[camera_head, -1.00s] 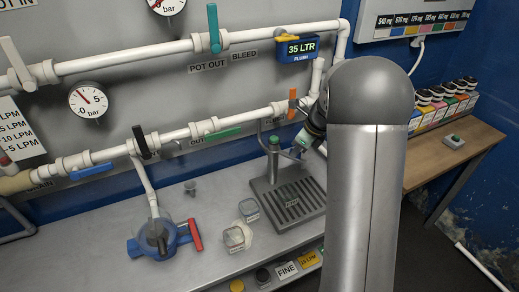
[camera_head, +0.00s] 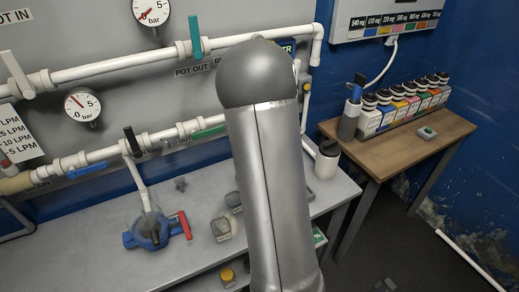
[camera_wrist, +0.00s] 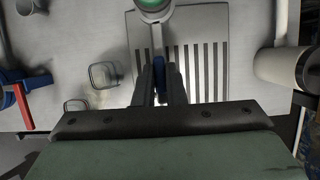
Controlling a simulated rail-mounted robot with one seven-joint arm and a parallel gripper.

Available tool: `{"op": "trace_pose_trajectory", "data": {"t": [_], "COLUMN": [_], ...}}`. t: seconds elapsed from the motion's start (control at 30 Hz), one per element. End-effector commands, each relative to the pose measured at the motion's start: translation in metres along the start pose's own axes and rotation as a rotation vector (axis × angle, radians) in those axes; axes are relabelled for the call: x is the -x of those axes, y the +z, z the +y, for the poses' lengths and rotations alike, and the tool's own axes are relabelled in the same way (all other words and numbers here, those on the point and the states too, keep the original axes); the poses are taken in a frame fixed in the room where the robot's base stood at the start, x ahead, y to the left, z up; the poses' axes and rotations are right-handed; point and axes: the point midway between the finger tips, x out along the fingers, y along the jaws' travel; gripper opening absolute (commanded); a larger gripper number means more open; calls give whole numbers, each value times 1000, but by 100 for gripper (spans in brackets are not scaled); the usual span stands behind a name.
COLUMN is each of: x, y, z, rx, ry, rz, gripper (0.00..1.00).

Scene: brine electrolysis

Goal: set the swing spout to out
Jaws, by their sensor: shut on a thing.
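In the wrist view, the swing spout (camera_wrist: 157,38) is a thin grey arm. It runs from a post with a green cap (camera_wrist: 154,6) at the top edge down towards my fingers. My gripper (camera_wrist: 160,80) is shut on the spout's blue end piece (camera_wrist: 160,68), which shows between the two dark fingers. The spout lies over a grey slotted drip tray (camera_wrist: 215,20).
A glass container (camera_wrist: 103,75) stands left of my fingers. A blue fitting with a red handle (camera_head: 185,225) is farther left. A white cup (camera_head: 327,160) stands at the bench's right end. White pipes with valves (camera_head: 110,65) run along the wall behind.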

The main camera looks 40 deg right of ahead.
Motion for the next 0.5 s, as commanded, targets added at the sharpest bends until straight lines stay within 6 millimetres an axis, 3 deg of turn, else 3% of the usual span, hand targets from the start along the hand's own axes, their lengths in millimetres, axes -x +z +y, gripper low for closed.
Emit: {"op": "trace_pose_trajectory", "data": {"t": [0.37,0.4,0.47,0.5], "x": [-1,-1,-1,-1], "y": [-2,-2,-2,-2], "z": [0,0,0,0], "rx": [-11,-11,-11,-10], "ry": [-1,-1,-1,-1], "rz": [3,3,3,3], "gripper": [0,13,30,33]}}
